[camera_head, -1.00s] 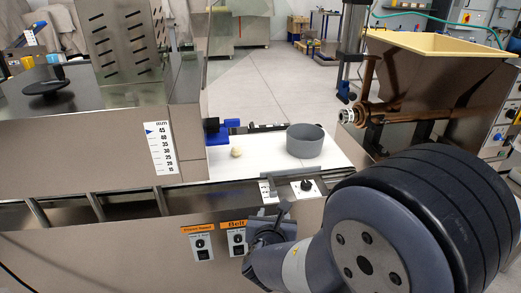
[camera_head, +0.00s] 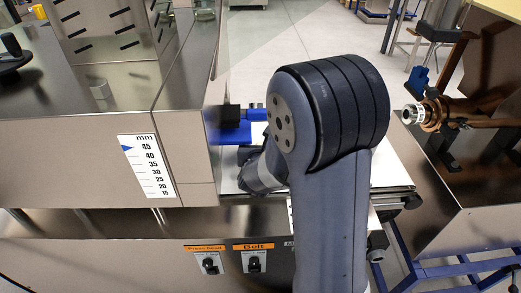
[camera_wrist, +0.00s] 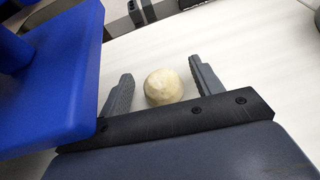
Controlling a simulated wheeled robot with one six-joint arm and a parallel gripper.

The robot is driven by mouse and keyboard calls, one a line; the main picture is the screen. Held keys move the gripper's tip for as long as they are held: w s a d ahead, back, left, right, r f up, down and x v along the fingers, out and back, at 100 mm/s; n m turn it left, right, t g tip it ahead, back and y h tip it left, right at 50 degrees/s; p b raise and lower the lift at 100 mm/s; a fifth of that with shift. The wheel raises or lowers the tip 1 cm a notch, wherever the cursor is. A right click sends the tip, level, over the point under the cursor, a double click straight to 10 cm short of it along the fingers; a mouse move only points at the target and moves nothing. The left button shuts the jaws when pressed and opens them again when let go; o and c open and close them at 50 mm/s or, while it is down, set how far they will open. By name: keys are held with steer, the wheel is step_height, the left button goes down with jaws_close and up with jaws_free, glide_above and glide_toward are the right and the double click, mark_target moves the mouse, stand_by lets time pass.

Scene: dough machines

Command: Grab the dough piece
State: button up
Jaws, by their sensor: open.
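The dough piece (camera_wrist: 163,87) is a small pale round ball on the white belt (camera_wrist: 240,35) in the wrist view. My gripper (camera_wrist: 162,80) is open, with one grey finger on each side of the dough. The ball lies between the fingers, and gaps show on both sides. In the head view my arm covers the dough and the gripper. Part of the white belt shows there behind and beside my arm.
A blue machine part (camera_wrist: 60,90) stands close on the left of my gripper. It also shows in the head view (camera_head: 236,132) beside the steel press housing (camera_head: 185,150). A spindle (camera_head: 430,115) and hopper machine stand at the right.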

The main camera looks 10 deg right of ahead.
steer(key=shift+d, duration=0.1)
steer(key=c, duration=1.1)
steer(key=shift+o, duration=0.2)
